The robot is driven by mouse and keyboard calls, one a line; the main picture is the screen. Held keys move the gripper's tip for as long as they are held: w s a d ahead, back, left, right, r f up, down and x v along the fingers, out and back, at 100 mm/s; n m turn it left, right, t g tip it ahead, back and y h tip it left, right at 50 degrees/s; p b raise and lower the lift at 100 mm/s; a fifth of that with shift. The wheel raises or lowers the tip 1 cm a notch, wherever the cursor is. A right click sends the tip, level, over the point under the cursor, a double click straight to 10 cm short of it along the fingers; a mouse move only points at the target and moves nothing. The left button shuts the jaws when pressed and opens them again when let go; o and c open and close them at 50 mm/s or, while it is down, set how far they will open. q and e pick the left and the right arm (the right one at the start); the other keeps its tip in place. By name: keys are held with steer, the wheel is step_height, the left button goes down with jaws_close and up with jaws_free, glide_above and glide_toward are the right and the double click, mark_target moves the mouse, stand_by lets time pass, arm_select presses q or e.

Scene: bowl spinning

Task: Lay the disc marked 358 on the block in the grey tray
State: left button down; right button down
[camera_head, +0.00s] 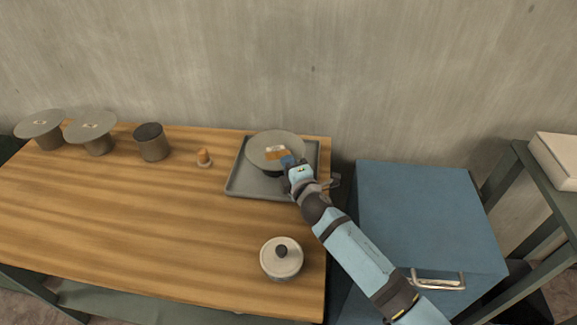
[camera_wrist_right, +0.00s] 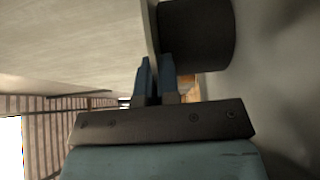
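The grey tray (camera_head: 237,187) lies at the right end of the wooden table. In it a grey disc (camera_head: 262,143) lies about level on top of a dark round block (camera_head: 270,173), which shows more clearly in the right wrist view (camera_wrist_right: 197,35). The disc bears a small orange and white label; its number is too small to read. My right gripper (camera_head: 289,164) is at the disc's near right edge. In the wrist view its blue fingers (camera_wrist_right: 156,78) are close together, one on each side of the thin edge, apparently shut on it. My left gripper is not in view.
Two more labelled discs (camera_head: 41,123) (camera_head: 91,125) sit on blocks at the far left. A blue cabinet (camera_head: 425,210) stands to the right. The table's middle is clear.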

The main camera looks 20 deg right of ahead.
steer(key=shift+r, duration=0.1)
steer(key=shift+f, duration=0.25)
steer(key=c, duration=1.4)
jaws_free()
steer(key=shift+o, duration=0.2)
steer(key=shift+r, duration=0.15)
steer(key=shift+s+r, duration=0.1)
steer(key=shift+r, duration=0.05)
steer(key=s, duration=0.4)
steer(key=s+d, duration=0.1)
steer(key=s, duration=0.6)
steer(key=shift+s+d, duration=0.35)
steer(key=shift+d, duration=0.05)
